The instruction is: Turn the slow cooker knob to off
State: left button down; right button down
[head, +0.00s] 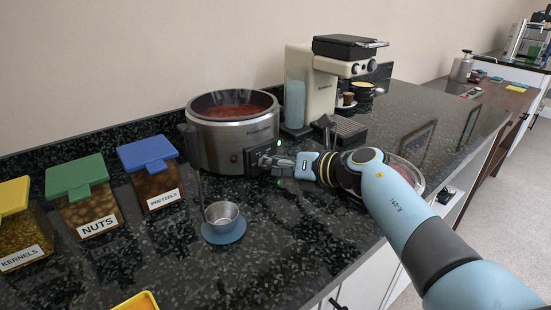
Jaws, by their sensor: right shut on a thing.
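The slow cooker (222,133) is a round steel pot on the dark counter, with red food steaming inside. Its control panel is on the front right side, with a green light showing there. My right gripper (264,161) is at that panel, shut on the knob, which is mostly hidden behind the fingers. The knob's exact setting cannot be read. A red light shows on the cooker's front. My left gripper is not in view.
A ladle (222,211) rests on a blue round rest in front of the cooker. Bins of kernels (22,235), nuts (88,208) and pretzels (156,185) stand left. A coffee machine (318,84) stands right behind. A glass bowl (417,178) is partly behind my right arm.

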jog(key=shift+n+h+p, duration=0.5)
jog(key=shift+n, duration=0.2)
jog(key=c, duration=1.2)
grip_release()
jog(key=v, duration=1.2)
jog(key=shift+s+f, duration=0.15)
jog(key=shift+a, duration=0.1)
